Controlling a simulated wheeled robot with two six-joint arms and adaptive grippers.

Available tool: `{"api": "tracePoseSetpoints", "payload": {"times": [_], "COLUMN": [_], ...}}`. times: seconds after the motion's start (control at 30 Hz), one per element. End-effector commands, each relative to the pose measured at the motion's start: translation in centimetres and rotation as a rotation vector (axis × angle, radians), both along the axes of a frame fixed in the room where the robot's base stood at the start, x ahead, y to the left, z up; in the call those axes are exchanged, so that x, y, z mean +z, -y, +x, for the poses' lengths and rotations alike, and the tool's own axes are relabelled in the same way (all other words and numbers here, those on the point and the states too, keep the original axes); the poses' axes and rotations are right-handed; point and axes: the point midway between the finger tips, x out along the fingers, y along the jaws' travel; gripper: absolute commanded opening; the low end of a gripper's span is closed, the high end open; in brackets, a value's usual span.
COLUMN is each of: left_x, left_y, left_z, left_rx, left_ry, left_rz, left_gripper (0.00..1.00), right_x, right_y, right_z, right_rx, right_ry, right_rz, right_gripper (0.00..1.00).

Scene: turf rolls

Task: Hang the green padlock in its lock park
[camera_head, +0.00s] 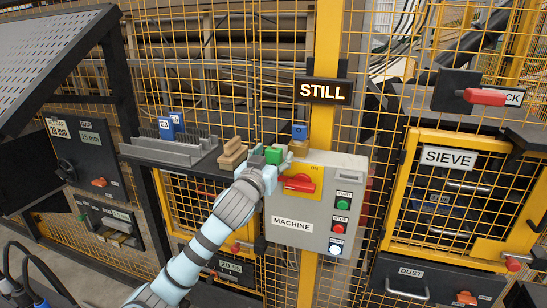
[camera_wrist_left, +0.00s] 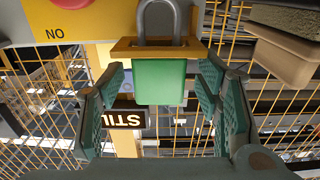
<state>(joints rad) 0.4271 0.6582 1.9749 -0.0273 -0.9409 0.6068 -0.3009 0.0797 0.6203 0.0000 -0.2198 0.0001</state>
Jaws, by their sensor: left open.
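The green padlock (camera_head: 273,155) is at the top left corner of the grey MACHINE box. In the left wrist view the green padlock (camera_wrist_left: 160,82) has its grey shackle passing through a tan-yellow plate (camera_wrist_left: 126,48). My left gripper (camera_head: 268,163) reaches up to it from below. Its two teal fingers stand open on either side of the padlock body, with a gap on both sides. Two tan holders are near: an empty-looking one (camera_head: 232,153) to the left, and one (camera_head: 298,148) under a blue padlock (camera_head: 299,131). I cannot tell which is the lock park. My right gripper is out of view.
A red handle (camera_head: 299,184) sits close right of my gripper on the MACHINE box (camera_head: 320,165). Yellow mesh fencing and a yellow post (camera_head: 327,50) with a STILL sign (camera_head: 324,91) stand behind.

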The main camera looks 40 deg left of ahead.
Motion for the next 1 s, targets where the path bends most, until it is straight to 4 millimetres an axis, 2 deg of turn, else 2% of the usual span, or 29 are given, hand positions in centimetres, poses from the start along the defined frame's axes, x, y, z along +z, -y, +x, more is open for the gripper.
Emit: {"api": "tracePoseSetpoints", "payload": {"times": [0.07,0.23,0.6,0.87,1.0], "left_x": [0.0,-0.1,-0.1,0.1,1.6], "left_y": [-0.1,-0.2,-0.2,-0.2,-0.2], "left_z": [0.6,0.6,0.6,0.6,0.6], "left_rx": [-0.001,-0.002,-0.001,-0.001,-0.001], "left_ry": [0.0,0.0,0.0,0.001,0.002], "left_rz": [-0.001,0.001,0.001,0.0,0.0], "left_gripper": [0.58,0.58,0.03,0.03,0.03], "right_x": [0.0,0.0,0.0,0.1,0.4], "right_y": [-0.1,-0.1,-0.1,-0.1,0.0], "right_z": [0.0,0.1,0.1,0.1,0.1], "right_rx": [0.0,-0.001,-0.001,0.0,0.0], "right_ry": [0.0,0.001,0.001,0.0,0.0], "right_rz": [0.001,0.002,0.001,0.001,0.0], "right_gripper": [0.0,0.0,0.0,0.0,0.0]}}
